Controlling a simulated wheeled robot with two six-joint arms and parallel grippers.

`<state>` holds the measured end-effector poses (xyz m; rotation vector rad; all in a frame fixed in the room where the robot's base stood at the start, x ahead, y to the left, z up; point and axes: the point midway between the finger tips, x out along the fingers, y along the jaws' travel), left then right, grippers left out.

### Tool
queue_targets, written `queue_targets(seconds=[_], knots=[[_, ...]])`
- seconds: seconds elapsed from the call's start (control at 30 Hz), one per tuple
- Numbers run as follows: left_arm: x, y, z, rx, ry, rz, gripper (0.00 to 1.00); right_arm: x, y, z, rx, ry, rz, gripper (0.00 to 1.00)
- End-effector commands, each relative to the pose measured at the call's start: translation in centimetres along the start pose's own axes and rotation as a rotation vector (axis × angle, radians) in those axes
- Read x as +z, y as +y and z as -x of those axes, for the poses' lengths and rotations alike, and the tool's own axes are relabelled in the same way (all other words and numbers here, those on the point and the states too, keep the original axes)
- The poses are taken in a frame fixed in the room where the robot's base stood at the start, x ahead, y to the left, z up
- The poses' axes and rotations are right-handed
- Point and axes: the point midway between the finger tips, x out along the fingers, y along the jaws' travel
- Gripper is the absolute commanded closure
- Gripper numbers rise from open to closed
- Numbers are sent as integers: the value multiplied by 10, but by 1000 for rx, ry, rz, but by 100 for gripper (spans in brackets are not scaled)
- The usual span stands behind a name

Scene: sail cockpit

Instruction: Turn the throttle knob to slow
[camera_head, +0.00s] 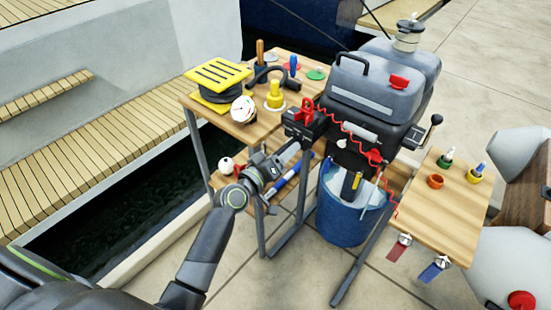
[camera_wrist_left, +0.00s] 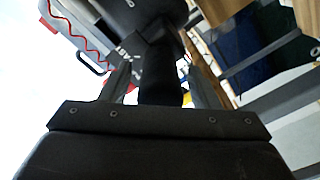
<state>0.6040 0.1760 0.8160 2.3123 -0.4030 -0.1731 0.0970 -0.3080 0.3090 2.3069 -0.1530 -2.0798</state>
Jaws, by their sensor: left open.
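The outboard motor (camera_head: 372,90) is grey on top and black below, with a black block (camera_head: 304,128) on its left side carrying a red part. My left gripper (camera_head: 290,153) reaches up to this block from below left. In the left wrist view, my left gripper (camera_wrist_left: 161,72) is open, with one finger on each side of a dark upright cylinder (camera_wrist_left: 160,88) that looks like the throttle knob. White lettering, seemingly "FAST", shows on the black body beside it. I cannot tell whether the fingers touch the cylinder. My right gripper is not in view.
A blue bucket (camera_head: 345,217) stands under the motor. A red coiled cord (camera_head: 345,126) hangs across the motor. A small wooden table (camera_head: 440,215) is at right.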

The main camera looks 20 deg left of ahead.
Motion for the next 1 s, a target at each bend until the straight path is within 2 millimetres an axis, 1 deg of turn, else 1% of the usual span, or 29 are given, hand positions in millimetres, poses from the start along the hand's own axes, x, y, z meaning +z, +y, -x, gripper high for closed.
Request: queue_targets(seconds=[0.07, 0.17, 0.27, 0.47, 0.7, 0.83, 1.0], knots=[[0, -1, 5, -1, 0, 0, 44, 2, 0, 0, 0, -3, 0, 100], [1, -2, 17, -2, -1, 0, 44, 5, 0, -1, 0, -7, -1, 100], [1, -2, 36, -3, -1, -2, 44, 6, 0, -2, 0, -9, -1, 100], [2, -3, 82, -3, -2, -2, 44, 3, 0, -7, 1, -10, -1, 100], [2, -3, 133, -4, -2, -2, 44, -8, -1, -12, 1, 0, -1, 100], [2, -2, 154, -2, -2, -2, 44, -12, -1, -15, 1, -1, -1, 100], [1, -2, 170, -2, -1, -1, 44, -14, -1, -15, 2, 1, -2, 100]])
